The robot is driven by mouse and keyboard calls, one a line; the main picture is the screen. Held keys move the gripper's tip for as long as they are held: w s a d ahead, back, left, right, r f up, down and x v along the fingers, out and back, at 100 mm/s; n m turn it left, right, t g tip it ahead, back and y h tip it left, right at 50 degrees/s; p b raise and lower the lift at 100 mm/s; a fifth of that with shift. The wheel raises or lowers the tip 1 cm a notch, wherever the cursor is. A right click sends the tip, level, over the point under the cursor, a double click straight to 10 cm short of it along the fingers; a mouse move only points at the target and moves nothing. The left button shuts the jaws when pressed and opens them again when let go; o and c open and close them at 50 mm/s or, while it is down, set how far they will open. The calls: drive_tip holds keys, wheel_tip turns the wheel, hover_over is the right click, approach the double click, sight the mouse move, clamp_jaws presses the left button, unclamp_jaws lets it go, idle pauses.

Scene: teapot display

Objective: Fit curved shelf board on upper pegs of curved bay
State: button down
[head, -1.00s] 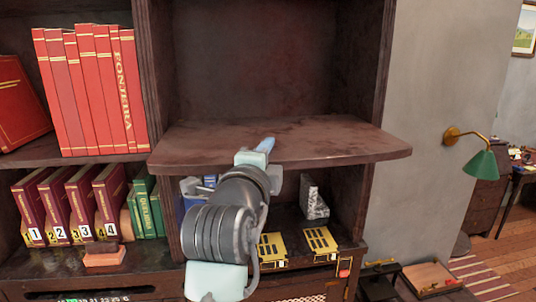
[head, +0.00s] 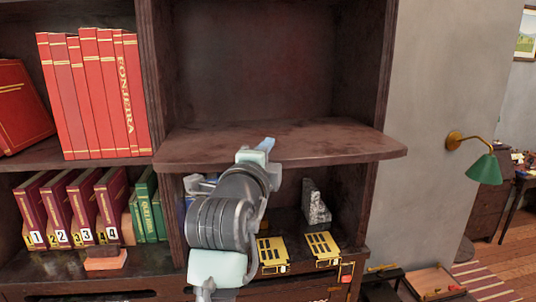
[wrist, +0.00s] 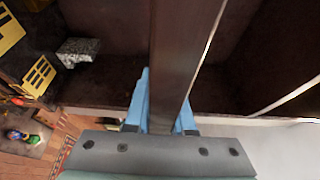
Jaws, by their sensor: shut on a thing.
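The curved shelf board (head: 330,142) is a dark brown board with a bowed front edge. It lies about level across the curved bay (head: 250,60), with its front edge jutting out past the side walls. My gripper (head: 266,146) is shut on the board's front edge near the middle. In the wrist view the blue fingers (wrist: 160,108) stand on both sides of the board (wrist: 182,50), which shows edge-on. The pegs are hidden, so I cannot tell whether the board touches them.
Red books (head: 95,95) and numbered maroon volumes (head: 70,210) fill the shelves at left. Below the board are yellow slotted pieces (head: 272,252) and a grey speckled block (head: 315,202). A green wall lamp (head: 484,168) is at right. The bay above the board is empty.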

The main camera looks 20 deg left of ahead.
sight(258, 129)
drive_tip(key=shift+w+a+r+b, duration=0.1)
drive_tip(key=shift+w+a+b, duration=0.25)
drive_tip(key=shift+w+a, duration=1.2)
drive_tip(key=shift+w+a+r+b, duration=0.15)
drive_tip(key=shift+w+a+b, duration=0.25)
drive_tip(key=shift+w+a, duration=1.15)
drive_tip(key=shift+w+a+r+b, duration=0.1)
drive_tip(key=shift+w+a+b, duration=0.4)
drive_tip(key=shift+w, duration=1.95)
idle(0.6)
drive_tip(key=c, duration=0.7)
unclamp_jaws()
drive_tip(key=shift+a, duration=0.15)
drive_tip(key=shift+f, duration=0.55)
drive_tip(key=shift+r+b+v, duration=0.2)
drive_tip(key=shift+b+v, duration=1.55)
drive_tip(key=shift+v, duration=1.55)
drive_tip(key=shift+r+b+v, duration=0.2)
drive_tip(key=shift+b+v, duration=1.5)
drive_tip(key=shift+v, duration=1.6)
